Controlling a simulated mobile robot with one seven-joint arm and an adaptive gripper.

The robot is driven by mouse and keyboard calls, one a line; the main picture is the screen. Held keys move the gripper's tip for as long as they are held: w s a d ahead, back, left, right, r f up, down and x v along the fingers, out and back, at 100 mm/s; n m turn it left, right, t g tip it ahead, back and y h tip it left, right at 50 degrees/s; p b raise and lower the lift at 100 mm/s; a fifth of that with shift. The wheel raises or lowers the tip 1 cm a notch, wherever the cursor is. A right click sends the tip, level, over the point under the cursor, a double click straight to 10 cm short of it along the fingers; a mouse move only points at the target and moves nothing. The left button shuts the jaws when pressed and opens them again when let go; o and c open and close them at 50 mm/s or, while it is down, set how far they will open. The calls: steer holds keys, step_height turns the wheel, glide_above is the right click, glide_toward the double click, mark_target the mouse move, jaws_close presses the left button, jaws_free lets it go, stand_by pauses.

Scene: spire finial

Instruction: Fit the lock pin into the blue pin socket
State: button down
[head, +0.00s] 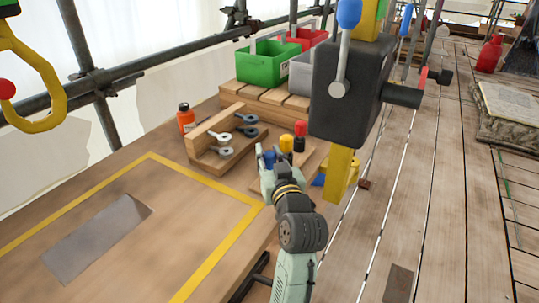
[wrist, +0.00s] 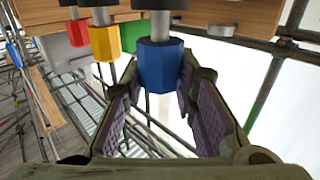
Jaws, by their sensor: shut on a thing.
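A pin with a blue hexagonal head (wrist: 158,65) and a metal shaft is between the fingers of my gripper (wrist: 158,85) in the wrist view. The shaft runs to a dark round part at the top of that picture. In the head view the blue head (head: 268,158) shows at the tip of my gripper (head: 266,168), which is shut on it beside the wooden rack. The shaft is hidden there. A small blue patch (head: 318,180) shows beside the yellow post; I cannot tell whether it is the blue pin socket.
Yellow (head: 286,144) and red-topped (head: 300,132) pieces stand close behind the gripper. A wooden rack (head: 200,148) holds grey parts. A dark box (head: 345,90) on a yellow post (head: 340,175) stands to the right. A green bin (head: 258,65) is behind. The left bench top is mostly clear.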

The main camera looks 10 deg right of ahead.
steer(key=shift+f, duration=0.3)
steer(key=c, duration=1.2)
jaws_free()
